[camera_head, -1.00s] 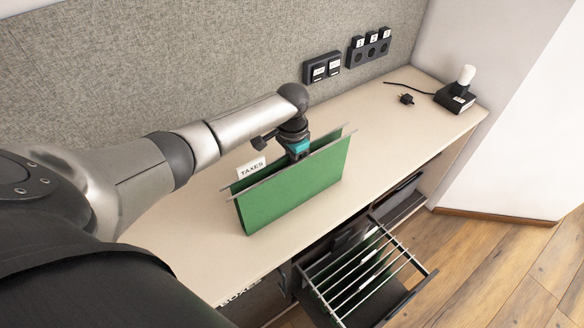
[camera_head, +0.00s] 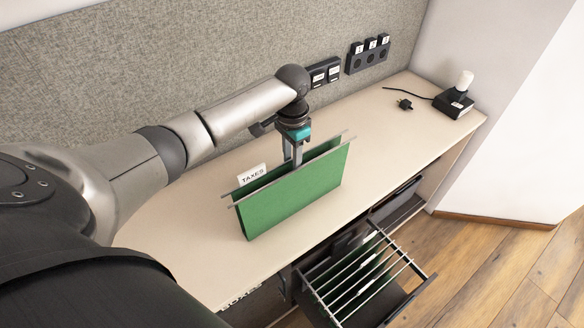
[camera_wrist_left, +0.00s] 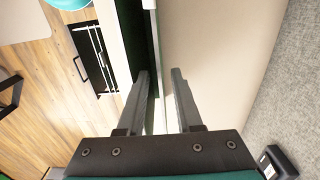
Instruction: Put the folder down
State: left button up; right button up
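The green hanging folder (camera_head: 295,194) stands upright on the pale desk (camera_head: 180,245), its lower edge seeming to rest on the top. Its white tab (camera_head: 251,175) reads TAXES. My left gripper (camera_head: 296,160) is above the folder, fingers pointing down at its top edge. My right gripper is not in view.
An open drawer with metal rails (camera_head: 365,275) juts out below the desk's front edge. Switches (camera_head: 324,72) and sockets (camera_head: 368,54) are on the grey panel behind. A black device with a white knob (camera_head: 456,100) and a plug (camera_head: 405,104) lie far right. The desk between is clear.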

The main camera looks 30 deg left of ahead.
pick_arm(q)
notch_tip(320, 180, up, 6)
jog(key=shift+r+p, duration=0.1)
jog(key=shift+p, duration=0.25)
dwell(0.4)
